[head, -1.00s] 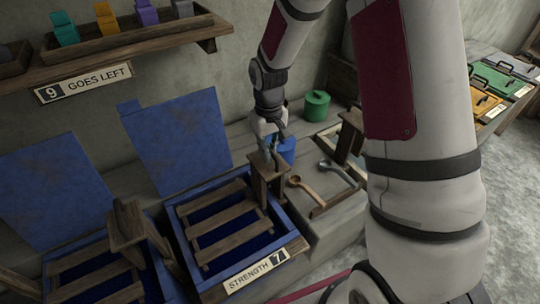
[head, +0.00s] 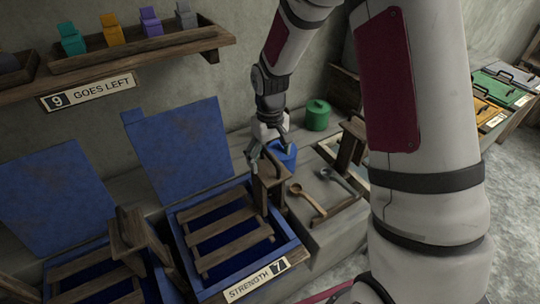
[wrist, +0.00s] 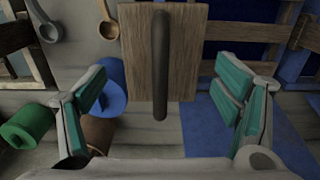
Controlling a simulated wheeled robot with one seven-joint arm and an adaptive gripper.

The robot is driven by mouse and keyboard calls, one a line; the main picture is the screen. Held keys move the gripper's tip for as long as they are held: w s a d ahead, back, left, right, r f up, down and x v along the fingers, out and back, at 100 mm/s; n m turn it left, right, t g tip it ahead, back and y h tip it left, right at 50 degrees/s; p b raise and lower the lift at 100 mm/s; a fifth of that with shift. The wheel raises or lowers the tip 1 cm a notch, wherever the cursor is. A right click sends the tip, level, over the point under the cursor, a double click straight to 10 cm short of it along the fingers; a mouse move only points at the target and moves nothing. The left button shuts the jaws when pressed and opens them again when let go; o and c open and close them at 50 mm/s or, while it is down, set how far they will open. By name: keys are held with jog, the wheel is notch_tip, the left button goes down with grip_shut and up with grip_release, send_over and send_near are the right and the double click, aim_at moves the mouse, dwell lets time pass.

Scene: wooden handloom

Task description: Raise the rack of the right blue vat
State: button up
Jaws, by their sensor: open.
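The right blue vat (head: 288,244) stands open, with its blue lid (head: 180,140) tilted up behind it. Its rack (head: 222,236) of wooden slats lies within the vat's rim, over dark blue contents. A wooden upright (head: 271,186) rises at the rack's right side. In the wrist view its wooden board (wrist: 190,50) carries a dark bar handle (wrist: 161,65). My gripper (head: 268,156) is open at the top of this upright. In the wrist view the bar's near end lies between the spread teal-padded fingers, clear of both.
A second blue vat with a similar rack (head: 95,268) stands at left. A blue pot (head: 284,155), a green pot (head: 317,115) and ladles (head: 308,200) are close on the right. A shelf (head: 125,60) hangs above.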

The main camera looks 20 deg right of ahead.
jog(key=shift+r+p, duration=1.2)
jog(key=shift+r, duration=2.3)
jog(key=shift+r, duration=0.15)
jog(key=s+r+m+t, duration=0.2)
jog(key=s+r+t, duration=0.2)
jog(key=s+r, duration=1.5)
jog(key=s+r+t, duration=0.1)
jog(key=s+r, duration=0.2)
jog(key=s, duration=0.4)
jog(key=shift+r+t, duration=0.25)
jog(key=shift+t, duration=0.05)
